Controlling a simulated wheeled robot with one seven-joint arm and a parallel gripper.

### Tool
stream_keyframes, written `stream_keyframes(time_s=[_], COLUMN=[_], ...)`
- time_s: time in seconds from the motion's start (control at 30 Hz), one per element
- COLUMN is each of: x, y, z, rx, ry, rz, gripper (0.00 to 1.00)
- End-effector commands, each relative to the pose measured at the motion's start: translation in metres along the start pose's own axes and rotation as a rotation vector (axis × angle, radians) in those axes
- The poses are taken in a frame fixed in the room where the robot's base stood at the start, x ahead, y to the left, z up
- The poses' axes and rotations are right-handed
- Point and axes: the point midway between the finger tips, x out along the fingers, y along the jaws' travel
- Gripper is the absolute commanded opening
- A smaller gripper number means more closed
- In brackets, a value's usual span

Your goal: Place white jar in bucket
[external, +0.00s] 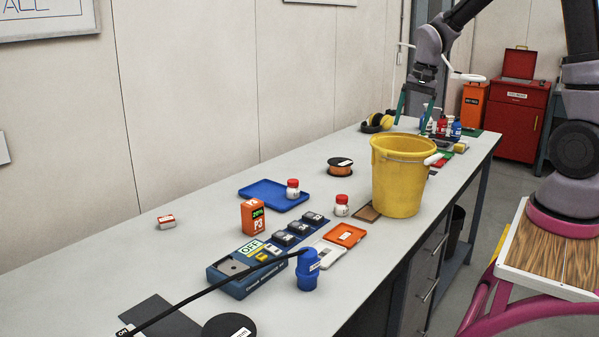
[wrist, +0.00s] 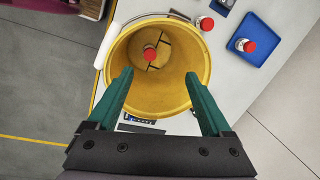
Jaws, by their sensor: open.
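The yellow bucket (external: 398,180) stands upright on the bench; in the wrist view its rim (wrist: 205,58) surrounds the space between my fingers. A red-lidded jar (wrist: 150,53) is inside the bucket, seen from above; the bucket wall hides it in the external view. Another white jar with a red lid (external: 341,205) stands on the bench left of the bucket, and one more (external: 292,188) stands in the blue tray (external: 262,197). My gripper (wrist: 159,74) is open and empty above the bucket, its green fingers apart and not touching the jar.
A wire spool (external: 340,167) and ear defenders (external: 377,123) are farther back. The bench's left side is mostly clear.

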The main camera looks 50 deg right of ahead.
Motion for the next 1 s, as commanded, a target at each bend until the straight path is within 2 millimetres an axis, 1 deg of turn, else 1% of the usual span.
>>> stream_keyframes(time_s=[0.03,0.1,0.2,0.3,0.43,0.5,0.6,0.7,0.8,1.0], x=[-0.025,-0.053,-0.090,-0.121,-0.153,-0.165,-0.176,-0.182,-0.184,-0.184], y=[0.003,0.010,0.024,0.043,0.071,0.086,0.103,0.114,0.120,0.121], z=[0.015,0.033,0.060,0.087,0.118,0.132,0.146,0.155,0.159,0.159], rx=[-0.069,-0.168,-0.309,-0.447,-0.622,-0.704,-0.796,-0.856,-0.885,-0.892], ry=[0.022,0.047,0.085,0.124,0.177,0.203,0.235,0.255,0.265,0.266], rz=[-0.037,-0.079,-0.141,-0.204,-0.283,-0.321,-0.364,-0.391,-0.403,-0.404], gripper=[0.84,0.84,0.84,0.84,0.84,0.84,0.84,0.84,0.84,0.84])
